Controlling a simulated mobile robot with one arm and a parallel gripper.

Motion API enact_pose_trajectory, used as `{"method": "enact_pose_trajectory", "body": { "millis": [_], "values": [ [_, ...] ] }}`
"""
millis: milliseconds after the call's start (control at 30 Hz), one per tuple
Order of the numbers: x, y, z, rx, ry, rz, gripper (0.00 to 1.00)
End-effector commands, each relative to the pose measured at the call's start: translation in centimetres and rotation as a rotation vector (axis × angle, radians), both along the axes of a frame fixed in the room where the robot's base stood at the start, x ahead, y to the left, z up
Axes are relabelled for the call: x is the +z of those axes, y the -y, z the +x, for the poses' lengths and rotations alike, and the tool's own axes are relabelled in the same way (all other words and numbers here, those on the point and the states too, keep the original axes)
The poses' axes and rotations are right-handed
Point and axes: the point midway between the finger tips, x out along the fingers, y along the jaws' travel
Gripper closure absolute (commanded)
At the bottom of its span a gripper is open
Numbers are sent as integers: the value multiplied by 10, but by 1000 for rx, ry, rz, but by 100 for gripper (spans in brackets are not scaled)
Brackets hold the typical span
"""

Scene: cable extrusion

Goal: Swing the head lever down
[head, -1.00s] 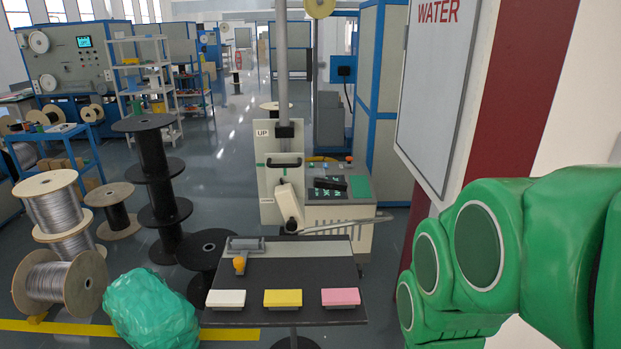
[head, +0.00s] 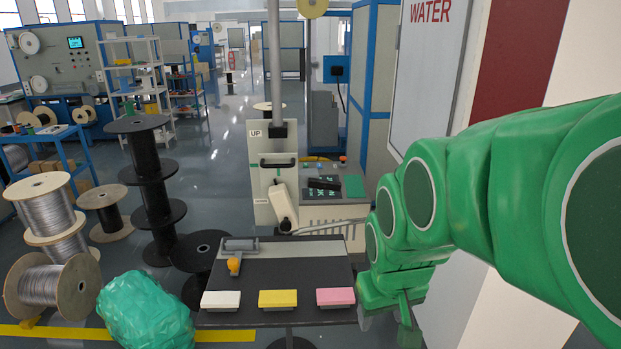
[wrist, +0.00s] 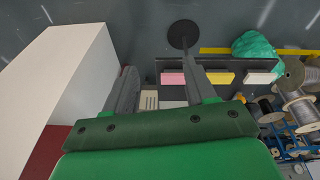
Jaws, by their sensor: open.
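A long thin grey lever (head: 335,226) sticks out to the right from the low part of the machine in the head view, rising slightly. Its right end passes behind my green arm. A white panel marked UP (head: 260,190) with a black handle (head: 278,163) stands above its left end. My gripper (head: 390,312) hangs at the lower right of the head view, nearer than the lever and right of the small table. In the wrist view my gripper (wrist: 164,82) is open, with nothing between its fingers. I cannot pick out the lever there.
The small dark table (head: 290,275) holds a white block (head: 234,300), a yellow block (head: 278,298), a pink block (head: 335,296) and an orange-handled tool (head: 234,264). A white cabinet marked WATER (head: 425,75) stands at right. Spools and a green bag (head: 145,312) are at left.

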Motion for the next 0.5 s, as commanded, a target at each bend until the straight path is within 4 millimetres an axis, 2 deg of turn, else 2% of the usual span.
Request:
{"method": "enact_pose_trajectory", "body": {
  "millis": [33,100,267,500],
  "values": [
    [6,-4,26,31,59,-8,45],
    [17,-11,60,71,149,-18,45],
    [45,-30,133,160,345,-40,45],
    [31,-29,201,284,479,-115,45]
  ]
}}
